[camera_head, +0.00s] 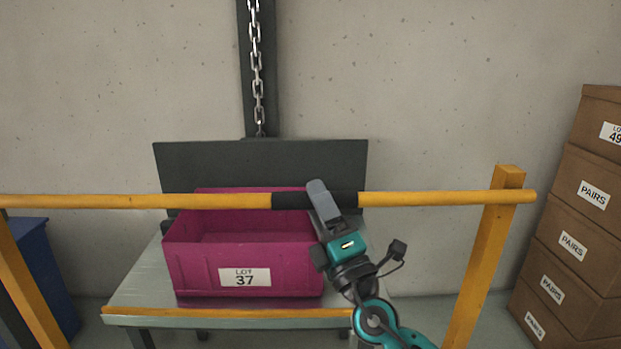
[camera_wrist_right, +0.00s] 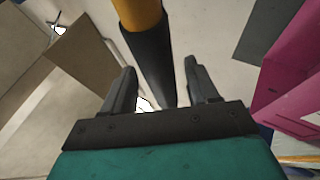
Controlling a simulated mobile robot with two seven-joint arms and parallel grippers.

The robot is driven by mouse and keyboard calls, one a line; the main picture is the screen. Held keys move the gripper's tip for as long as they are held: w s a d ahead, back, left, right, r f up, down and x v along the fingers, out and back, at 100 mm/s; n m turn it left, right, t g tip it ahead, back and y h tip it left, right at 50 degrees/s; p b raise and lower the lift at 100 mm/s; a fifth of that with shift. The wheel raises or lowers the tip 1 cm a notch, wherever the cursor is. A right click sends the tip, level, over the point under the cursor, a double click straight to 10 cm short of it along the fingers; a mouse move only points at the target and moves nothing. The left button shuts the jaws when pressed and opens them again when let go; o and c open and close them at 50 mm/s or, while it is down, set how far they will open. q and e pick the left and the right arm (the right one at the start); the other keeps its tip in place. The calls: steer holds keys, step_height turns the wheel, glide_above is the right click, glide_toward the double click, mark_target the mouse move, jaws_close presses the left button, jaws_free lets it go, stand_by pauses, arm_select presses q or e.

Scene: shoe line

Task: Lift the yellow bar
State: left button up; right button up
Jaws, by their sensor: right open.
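The yellow bar (camera_head: 430,198) runs level across the head view, with a black grip section (camera_head: 290,200) near its middle. Its right end rests at a yellow post (camera_head: 484,265). My right gripper (camera_head: 318,192) is at the right part of the black section. In the right wrist view the open fingers of my right gripper (camera_wrist_right: 160,88) stand one on each side of the black section (camera_wrist_right: 154,68), with gaps visible on both sides. The yellow part of the bar (camera_wrist_right: 138,14) shows at the top there. My left gripper is not in view.
Behind the bar, a magenta bin (camera_head: 195,265) labelled 37 stands on a grey table (camera_head: 140,290) with a dark back panel (camera_head: 260,160). A chain (camera_head: 256,70) hangs above. Brown boxes (camera_head: 580,200) are stacked at right; a blue bin (camera_head: 45,270) is at left.

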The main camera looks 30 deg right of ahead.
steer(key=x, duration=0.3)
steer(key=shift+w+p, duration=0.2)
steer(key=shift+p, duration=0.2)
steer(key=shift+c, duration=0.4)
jaws_close()
